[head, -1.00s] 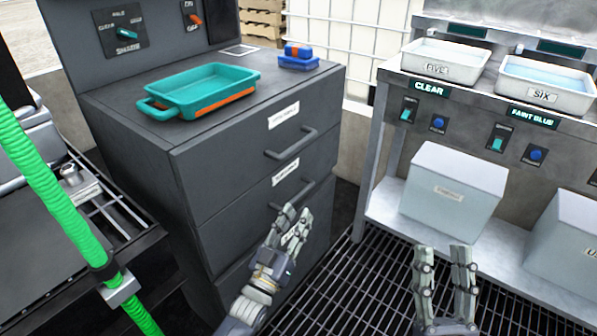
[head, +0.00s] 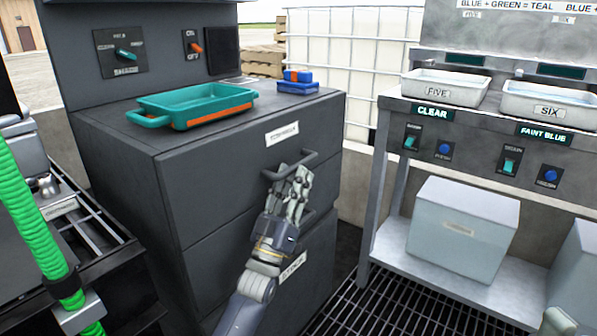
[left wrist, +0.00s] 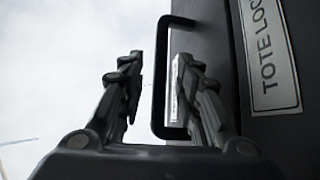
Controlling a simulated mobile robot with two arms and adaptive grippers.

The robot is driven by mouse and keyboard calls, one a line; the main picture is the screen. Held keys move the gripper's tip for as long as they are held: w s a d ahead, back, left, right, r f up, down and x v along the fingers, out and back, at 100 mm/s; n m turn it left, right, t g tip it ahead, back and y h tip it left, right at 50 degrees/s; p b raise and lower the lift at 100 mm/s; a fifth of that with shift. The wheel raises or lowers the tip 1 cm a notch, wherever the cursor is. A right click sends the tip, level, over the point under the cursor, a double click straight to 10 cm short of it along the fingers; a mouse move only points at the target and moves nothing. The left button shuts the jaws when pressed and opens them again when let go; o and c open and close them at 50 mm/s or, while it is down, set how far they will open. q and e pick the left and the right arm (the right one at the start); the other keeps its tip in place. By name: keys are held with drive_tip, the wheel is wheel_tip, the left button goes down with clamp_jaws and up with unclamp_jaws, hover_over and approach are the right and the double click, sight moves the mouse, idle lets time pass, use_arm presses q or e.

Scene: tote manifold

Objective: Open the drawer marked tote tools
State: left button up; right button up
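The dark grey drawer cabinet (head: 200,185) stands in the middle of the head view. Its top drawer has a white label (head: 282,133), too blurred to read there, and a dark bar handle (head: 289,166). My left gripper (head: 294,180) is open at this handle. In the left wrist view its fingers (left wrist: 160,90) stand apart on either side of the handle (left wrist: 160,75), and a label beside it reads "TOTE LOC", cut off (left wrist: 268,50). A lower label (head: 291,268) is partly hidden by my arm; the middle label is hidden. Only a bit of my right gripper (head: 558,322) shows.
A teal tray (head: 205,97) and a blue box with orange (head: 297,82) sit on the cabinet top. To the right, a metal bench (head: 385,110) holds white tubs, with a pale bin (head: 463,228) on its shelf. A green hose (head: 30,210) runs at left.

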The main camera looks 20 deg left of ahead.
use_arm(q)
drive_tip(key=shift+x, duration=1.8)
clamp_jaws()
